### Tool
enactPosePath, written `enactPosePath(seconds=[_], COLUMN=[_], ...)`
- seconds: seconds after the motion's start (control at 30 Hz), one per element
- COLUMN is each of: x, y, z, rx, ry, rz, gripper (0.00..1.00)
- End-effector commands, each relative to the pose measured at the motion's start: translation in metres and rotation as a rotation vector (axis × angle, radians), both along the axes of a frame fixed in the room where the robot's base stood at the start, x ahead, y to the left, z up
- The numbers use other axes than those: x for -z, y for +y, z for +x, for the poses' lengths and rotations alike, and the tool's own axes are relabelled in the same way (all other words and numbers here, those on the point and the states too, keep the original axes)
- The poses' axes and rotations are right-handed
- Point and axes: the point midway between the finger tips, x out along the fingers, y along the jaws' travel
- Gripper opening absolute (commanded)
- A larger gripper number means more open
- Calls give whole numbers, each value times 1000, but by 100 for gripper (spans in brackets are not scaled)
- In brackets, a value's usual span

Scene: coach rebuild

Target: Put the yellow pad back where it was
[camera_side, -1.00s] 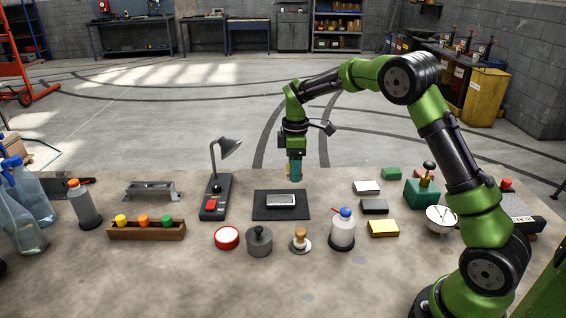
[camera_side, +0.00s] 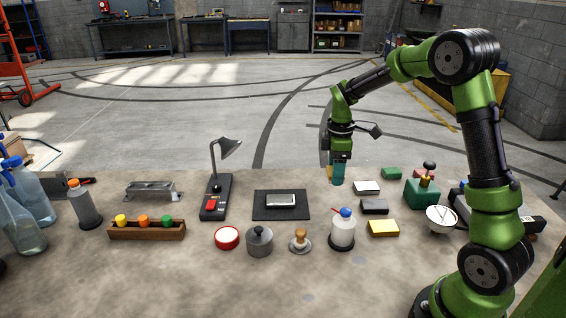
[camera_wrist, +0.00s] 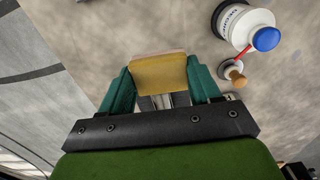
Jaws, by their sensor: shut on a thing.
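My gripper (camera_side: 337,178) is shut on a yellow pad (camera_wrist: 158,73), which sits between its teal fingers in the wrist view. In the side view only a thin yellow sliver of the pad (camera_side: 330,173) shows left of the fingers, above the far edge of the table. A second yellow-topped block (camera_side: 383,228) lies on the table at the front right. A white-topped block (camera_side: 367,187), a dark block (camera_side: 374,206) and a green block (camera_side: 391,173) lie near it, right of my gripper.
A dark mat (camera_side: 263,212) carrying a metal-topped block (camera_side: 281,200) lies left of my gripper. A blue-capped bottle (camera_side: 342,232), a wooden-handled stamp (camera_side: 300,240), a lidded pot (camera_side: 259,242) and a white bowl (camera_side: 441,218) stand nearby. The table's front is clear.

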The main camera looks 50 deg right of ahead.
Motion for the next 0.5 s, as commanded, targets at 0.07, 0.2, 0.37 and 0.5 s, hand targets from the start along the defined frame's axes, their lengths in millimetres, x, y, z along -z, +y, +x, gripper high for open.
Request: enactPosePath(seconds=[0.07,0.2,0.37,0.5], x=[11,38,63,75], y=[2,1,1,1], z=[-7,-7,-6,-6], rx=[-20,-37,-36,-36], ry=[9,8,6,5], rz=[1,-3,-3,-3], gripper=[34,34,34,34])
